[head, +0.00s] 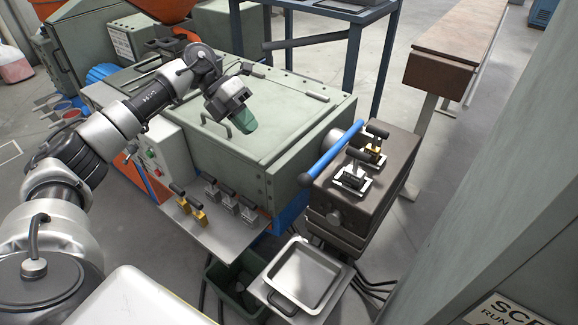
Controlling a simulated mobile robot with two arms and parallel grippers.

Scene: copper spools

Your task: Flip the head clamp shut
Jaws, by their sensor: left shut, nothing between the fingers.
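My left arm comes in from the left and ends in a gripper (245,122) with a green tip. It is shut and empty, above the top of the grey-green machine cabinet (265,160). To its right stands a dark machine block (385,190). A long blue-handled lever (333,155) slants up along the block's left edge, apart from my gripper. Two small black-handled pieces sit on top of the block, one brass-coloured (375,146) and one silver (352,177). I cannot tell for certain which part is the head clamp. My right gripper is out of view.
A shelf (222,234) in front of the cabinet carries several black-handled brass and silver pieces. A metal tray (307,268) stands below the dark block. A blue table frame (352,60) stands behind, and a grey wall (490,190) closes the right side.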

